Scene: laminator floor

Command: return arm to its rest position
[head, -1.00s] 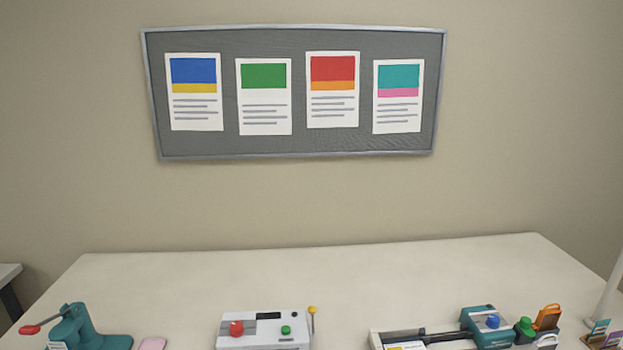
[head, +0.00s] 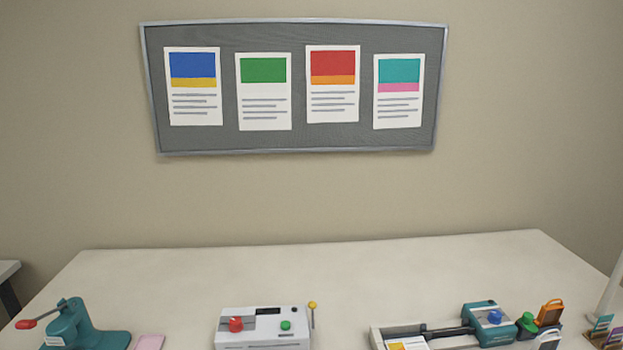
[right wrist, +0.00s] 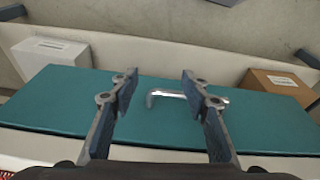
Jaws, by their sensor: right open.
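My right gripper (right wrist: 157,95) shows in the right wrist view with its two fingers spread apart and nothing between them. Beyond and below it is a flat teal surface (right wrist: 70,105) with a silver bar handle (right wrist: 180,94). The handle shows between and behind the fingers, partly covered by the right finger; I cannot tell the exact distance, but the fingers are not closed on it. Neither arm shows in the head view, and my left gripper is out of sight.
In the head view a pale table (head: 330,270) carries a teal lever press (head: 72,325), a white machine with red and green knobs (head: 264,328), and a long trimmer-like device (head: 440,335). A white box (right wrist: 50,50) and a brown box (right wrist: 278,92) flank the teal surface.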

